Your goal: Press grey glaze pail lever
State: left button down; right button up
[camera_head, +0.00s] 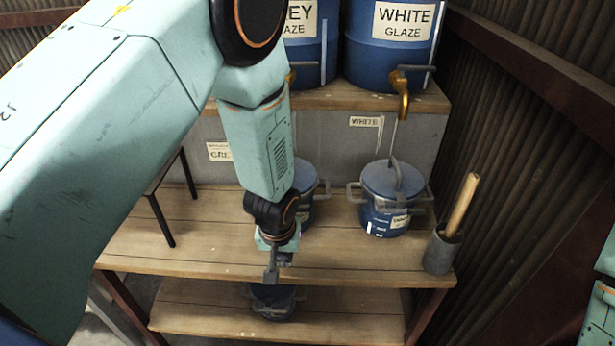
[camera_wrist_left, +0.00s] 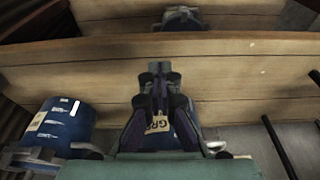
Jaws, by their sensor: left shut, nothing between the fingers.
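The grey glaze pail (camera_head: 308,186) is blue and stands on the wooden shelf, mostly hidden behind my left arm in the head view. In the left wrist view its blue body (camera_wrist_left: 156,138) with a label starting "GR" shows between and behind my fingers. Its lever is not clearly visible. My left gripper (camera_head: 272,272) points down near the shelf's front edge, in front of the pail. In the left wrist view the gripper (camera_wrist_left: 158,78) is shut and empty. I cannot tell whether it touches the pail. My right gripper is out of view.
The white glaze pail (camera_head: 384,214) stands to the right. A grey cup (camera_head: 440,252) holds a wooden-handled tool. Blue barrels marked grey (camera_head: 311,58) and white (camera_head: 385,55) stand above, with a brass tap (camera_head: 402,92). Another pail (camera_head: 270,302) sits on the lower shelf.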

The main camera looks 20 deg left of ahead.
pick_arm(q)
jog(key=w+d+r+p, duration=0.1)
jog(key=w+r+p, duration=0.1)
jog(key=w+r, duration=0.3)
jog(key=w+d+r+n+t+p, duration=0.1)
jog(key=w+r+p, duration=0.2)
jog(key=r, duration=0.8)
jog(key=shift+w+d+r+y, duration=0.15)
jog(key=shift+w+y, duration=0.15)
jog(key=shift+w, duration=0.6)
jog(key=shift+f, duration=0.25)
